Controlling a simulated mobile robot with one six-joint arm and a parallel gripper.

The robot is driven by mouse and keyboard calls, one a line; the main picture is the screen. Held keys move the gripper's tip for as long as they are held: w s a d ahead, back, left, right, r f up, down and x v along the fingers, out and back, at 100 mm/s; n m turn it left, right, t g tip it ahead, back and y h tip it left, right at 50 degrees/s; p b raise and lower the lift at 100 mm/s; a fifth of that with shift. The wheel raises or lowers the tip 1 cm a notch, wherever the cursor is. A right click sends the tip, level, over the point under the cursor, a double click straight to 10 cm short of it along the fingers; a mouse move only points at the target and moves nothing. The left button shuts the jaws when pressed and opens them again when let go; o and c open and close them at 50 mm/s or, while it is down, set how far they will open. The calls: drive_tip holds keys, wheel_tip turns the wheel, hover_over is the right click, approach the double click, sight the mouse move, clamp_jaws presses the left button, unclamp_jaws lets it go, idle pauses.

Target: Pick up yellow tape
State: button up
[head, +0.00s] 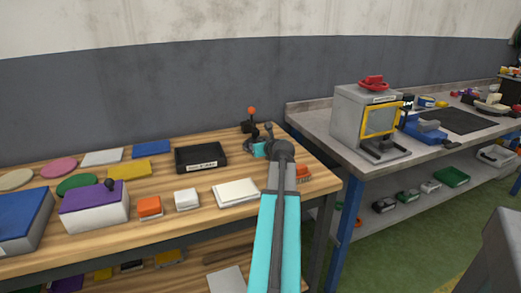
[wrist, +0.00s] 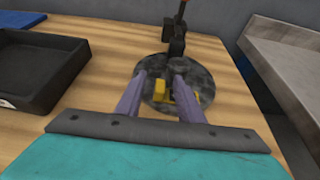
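A small yellow object (wrist: 163,92), which looks like the yellow tape, lies on a dark mottled round disc (wrist: 154,101) in the wrist view. The right finger partly covers it. My gripper (wrist: 160,76) is open, with its two purple fingers apart, one on each side of the yellow object's visible part. I cannot tell whether the fingers touch it or are above it. In the head view my arm reaches over the right end of the wooden bench (head: 145,222), and the yellow object is hidden there.
A black tray (head: 201,158) lies left of my gripper. A dark stand with an orange knob (head: 252,111) rises just beyond the disc. A grey metal bench (head: 330,128) with a yellow-framed box (head: 352,115) stands to the right, past a gap.

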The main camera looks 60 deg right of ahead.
clamp_jaws()
drive_tip(key=shift+r, duration=0.1)
drive_tip(key=shift+r, duration=1.55)
drive_tip(key=shift+s+a+r+p, duration=0.1)
drive_tip(key=shift+s+r+p, duration=0.1)
drive_tip(key=shift+p, duration=0.1)
drive_tip(key=s+a, duration=0.2)
drive_tip(key=s, duration=0.1)
drive_tip(key=s+a+b, duration=0.1)
drive_tip(key=s+a, duration=0.1)
drive_tip(key=s, duration=0.2)
drive_tip(key=s+a+b, duration=0.1)
drive_tip(key=s+a, duration=0.2)
drive_tip(key=shift+s+a+r, duration=0.1)
drive_tip(key=shift+s+r, duration=0.25)
drive_tip(key=shift+s, duration=0.05)
drive_tip(key=s+b, duration=0.1)
drive_tip(key=b, duration=0.2)
drive_tip(key=shift+a+b, duration=0.3)
drive_tip(key=shift+b, duration=0.1)
drive_tip(key=shift+s+a+r+b, duration=0.25)
drive_tip(key=shift+s+b, duration=0.2)
drive_tip(key=shift+b, duration=0.7)
